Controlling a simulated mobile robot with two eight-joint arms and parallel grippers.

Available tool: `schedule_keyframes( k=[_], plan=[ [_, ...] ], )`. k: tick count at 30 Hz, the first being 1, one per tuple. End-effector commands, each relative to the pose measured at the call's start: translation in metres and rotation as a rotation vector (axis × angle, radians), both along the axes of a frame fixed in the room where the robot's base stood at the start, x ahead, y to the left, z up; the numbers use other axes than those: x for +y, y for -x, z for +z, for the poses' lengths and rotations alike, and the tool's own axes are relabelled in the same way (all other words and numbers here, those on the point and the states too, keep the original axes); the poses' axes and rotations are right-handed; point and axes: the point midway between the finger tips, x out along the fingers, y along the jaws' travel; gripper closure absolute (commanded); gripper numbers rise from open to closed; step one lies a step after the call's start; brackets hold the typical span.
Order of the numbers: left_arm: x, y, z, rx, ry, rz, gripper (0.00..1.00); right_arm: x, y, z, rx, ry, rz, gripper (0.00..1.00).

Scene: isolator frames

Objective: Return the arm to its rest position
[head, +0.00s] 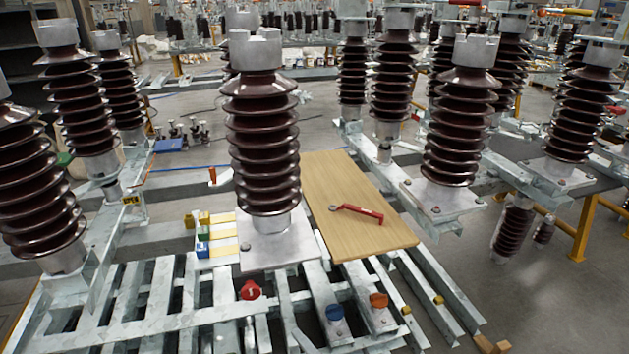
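Neither of my arms nor grippers shows in the head view. A red-handled tool with a grey end (356,212) lies on a light wooden board (345,235), with nothing holding it. The board rests on the metal frame (150,330), to the right of the central brown ribbed insulator (264,140). The insulator stands upright on a square grey plate (285,248) and hides part of the area behind it.
More tall insulators stand at the left (75,105) and right (460,125). Small yellow, green and blue blocks (202,235) sit left of the central plate. Red (250,290), blue (335,313) and orange (378,301) parts sit on the front rails. Open floor shows at right.

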Motion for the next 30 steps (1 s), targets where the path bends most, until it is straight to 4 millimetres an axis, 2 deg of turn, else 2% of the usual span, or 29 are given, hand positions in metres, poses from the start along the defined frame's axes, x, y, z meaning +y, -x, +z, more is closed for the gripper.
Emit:
schedule_keyframes(
  k=[1,3,6,9,14,18,30],
  plan=[
    [0.000,0.000,0.000,0.000,0.000,0.000,0.32,-0.029,0.014,-0.011,0.006,0.195,0.059,0.11],
    [0.000,0.000,0.000,0.000,0.000,0.000,0.32,-0.062,0.035,-0.027,0.030,0.450,0.165,0.11],
    [0.000,0.000,0.000,0.000,0.000,0.000,0.32,-0.107,0.070,-0.048,0.091,0.743,0.314,0.11],
    [0.000,0.000,0.000,0.000,0.000,0.000,0.32,-0.146,0.103,-0.061,0.165,0.955,0.449,0.11],
    [0.000,0.000,0.000,0.000,0.000,0.000,0.32,-0.199,0.156,-0.074,0.303,1.193,0.653,0.11],
    [0.000,0.001,0.049,-0.017,0.000,0.000,0.32,-0.197,0.156,-0.025,0.283,1.200,0.651,0.11],
    [0.000,-0.013,0.166,-0.058,0.000,0.000,0.32,-0.196,0.141,0.092,0.246,1.208,0.624,0.11]
  ],
)
